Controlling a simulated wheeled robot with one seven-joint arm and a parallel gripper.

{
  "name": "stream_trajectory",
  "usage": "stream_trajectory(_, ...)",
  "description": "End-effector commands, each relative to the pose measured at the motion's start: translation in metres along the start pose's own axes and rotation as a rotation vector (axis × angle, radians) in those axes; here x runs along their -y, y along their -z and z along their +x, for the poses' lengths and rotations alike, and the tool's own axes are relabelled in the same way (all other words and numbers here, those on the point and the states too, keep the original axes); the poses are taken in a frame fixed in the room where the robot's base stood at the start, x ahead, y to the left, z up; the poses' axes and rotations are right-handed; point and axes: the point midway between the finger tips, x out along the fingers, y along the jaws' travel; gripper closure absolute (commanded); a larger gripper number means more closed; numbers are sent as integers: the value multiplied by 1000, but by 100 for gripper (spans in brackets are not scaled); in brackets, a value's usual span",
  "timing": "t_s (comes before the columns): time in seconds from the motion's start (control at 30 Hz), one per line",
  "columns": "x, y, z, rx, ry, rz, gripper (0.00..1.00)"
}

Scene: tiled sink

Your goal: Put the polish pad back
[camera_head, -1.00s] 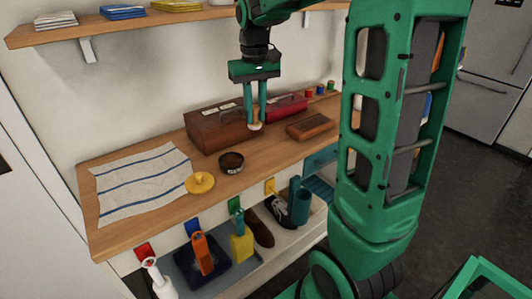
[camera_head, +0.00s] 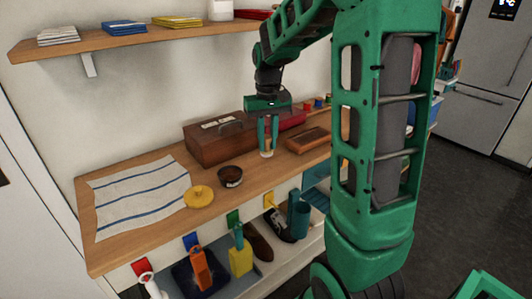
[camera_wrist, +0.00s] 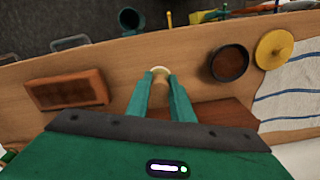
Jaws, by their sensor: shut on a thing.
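My gripper (camera_head: 267,150) is shut on a small piece with a cream round end, likely the polish pad (camera_head: 267,154). In the wrist view, the pad (camera_wrist: 160,70) shows as a pale edge and a brown handle between the fingers (camera_wrist: 160,92). It is over the wooden counter in front of the brown wooden box (camera_head: 208,145); I cannot tell if it touches the counter. An open dark round tin (camera_head: 230,177) is to its left, with a yellow knobbed lid (camera_head: 198,196) beside it.
A striped cloth (camera_head: 135,200) covers the counter's left end. A red box (camera_head: 291,119) and small coloured jars stand behind. Brushes, bottles and shoes stand on the lower shelf (camera_head: 262,278). The upper shelf (camera_head: 130,40) holds folded cloths.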

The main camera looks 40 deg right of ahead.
Motion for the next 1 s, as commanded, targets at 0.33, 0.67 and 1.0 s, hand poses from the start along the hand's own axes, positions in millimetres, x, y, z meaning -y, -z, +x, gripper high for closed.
stream_trajectory(0.33, -5, 3, 27, 4, 0, 1, 100)
stream_trajectory(0.67, -5, 3, 43, 0, 0, 1, 100)
stream_trajectory(1.0, -5, 3, 45, 0, 0, 2, 61)
